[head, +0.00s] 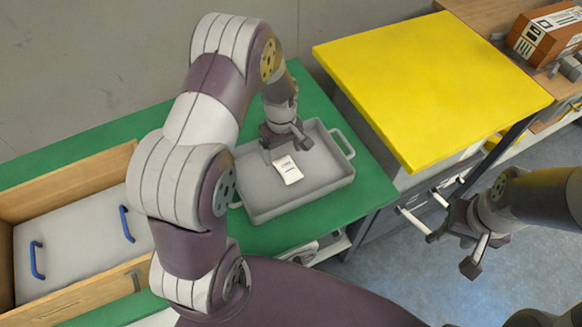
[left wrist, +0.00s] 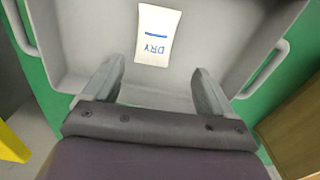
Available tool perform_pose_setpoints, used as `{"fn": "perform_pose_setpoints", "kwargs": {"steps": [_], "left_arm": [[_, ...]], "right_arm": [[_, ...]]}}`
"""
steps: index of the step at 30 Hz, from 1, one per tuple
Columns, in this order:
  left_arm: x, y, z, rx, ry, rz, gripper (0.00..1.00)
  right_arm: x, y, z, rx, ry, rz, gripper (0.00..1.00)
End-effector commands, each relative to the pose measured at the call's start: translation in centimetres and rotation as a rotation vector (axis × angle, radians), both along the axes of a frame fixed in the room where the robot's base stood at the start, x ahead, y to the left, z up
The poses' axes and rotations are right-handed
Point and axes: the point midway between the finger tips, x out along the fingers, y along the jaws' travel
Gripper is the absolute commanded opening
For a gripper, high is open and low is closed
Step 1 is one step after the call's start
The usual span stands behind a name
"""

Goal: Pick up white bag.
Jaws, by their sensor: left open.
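The white bag (head: 288,170) lies flat in the grey tray (head: 340,178) on the green table. In the left wrist view the white bag (left wrist: 157,36) shows the word DRY and a blue line. My left gripper (head: 287,143) is over the tray, just behind the bag in the head view. In the left wrist view my left gripper (left wrist: 152,92) is open and empty, its fingers pointing toward the tray floor with the bag ahead of them. My right gripper (head: 452,250) hangs over the floor at the right, with its fingers spread and nothing between them.
A yellow-topped cabinet (head: 430,80) stands right of the green table (head: 375,190). A wooden drawer box (head: 75,205) with blue handles is at the left. A brown box (head: 545,38) sits on a far wooden surface. The tray walls surround the bag.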

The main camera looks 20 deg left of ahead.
Motion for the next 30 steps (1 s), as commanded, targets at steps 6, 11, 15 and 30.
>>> {"fn": "perform_pose_setpoints", "kwargs": {"steps": [6,11,15,30], "left_arm": [[0.3,-0.1,-2.9,0.000,0.000,-0.002,0.85],[0.8,-0.3,-5.8,0.000,0.001,-0.002,0.85],[0.9,-0.3,-6.7,0.000,-0.003,-0.002,0.85],[0.8,-0.3,-6.7,0.000,-0.003,-0.002,0.24]], "right_arm": [[0.0,0.0,0.0,0.000,0.000,0.000,0.37],[0.0,0.0,0.0,0.000,0.000,0.000,0.37],[0.0,0.0,0.0,0.000,0.000,0.000,0.37],[0.0,0.0,-0.1,0.000,0.000,0.000,0.37]]}}
